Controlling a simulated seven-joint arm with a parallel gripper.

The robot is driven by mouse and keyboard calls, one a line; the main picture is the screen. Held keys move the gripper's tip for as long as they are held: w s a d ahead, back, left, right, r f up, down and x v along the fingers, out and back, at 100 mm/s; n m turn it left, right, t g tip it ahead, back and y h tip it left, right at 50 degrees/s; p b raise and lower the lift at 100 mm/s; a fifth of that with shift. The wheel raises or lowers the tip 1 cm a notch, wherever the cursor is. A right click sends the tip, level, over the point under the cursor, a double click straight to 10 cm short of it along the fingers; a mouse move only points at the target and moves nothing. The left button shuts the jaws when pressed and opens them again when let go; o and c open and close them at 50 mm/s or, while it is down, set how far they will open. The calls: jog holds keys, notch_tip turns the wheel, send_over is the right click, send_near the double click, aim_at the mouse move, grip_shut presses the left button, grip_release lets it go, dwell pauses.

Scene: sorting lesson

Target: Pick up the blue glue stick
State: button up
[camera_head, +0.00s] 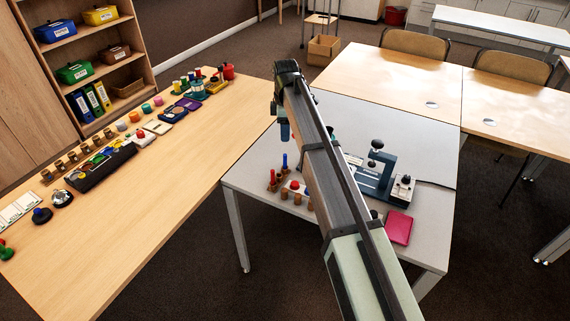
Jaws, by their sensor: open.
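A slim blue upright piece (285,161) stands among small cylinders on the grey table; it may be the blue glue stick, but it is too small to be sure. My gripper (285,139) hangs down at the end of my arm, above and just behind this piece in the picture. Its jaws are open, and I see nothing held, though the fingertips are small and dark. My arm crosses the grey table and hides part of its middle.
On the grey table (250,178) are brown cylinders (273,186), a blue-grey device (375,180) and a pink-red booklet (398,228). The wooden table (130,225) at left holds a black tray (100,168) and many small items. Its front part is clear.

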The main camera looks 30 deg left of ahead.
aim_at(285, 158)
notch_tip(285, 158, down, 8)
jog(key=shift+f, duration=0.1)
jog(key=shift+w+a+f, duration=0.1)
jog(key=shift+f, duration=1.25)
jog(key=shift+w+a+f, duration=0.1)
jog(key=shift+f, duration=1.25)
jog(key=shift+c, duration=0.3)
grip_shut()
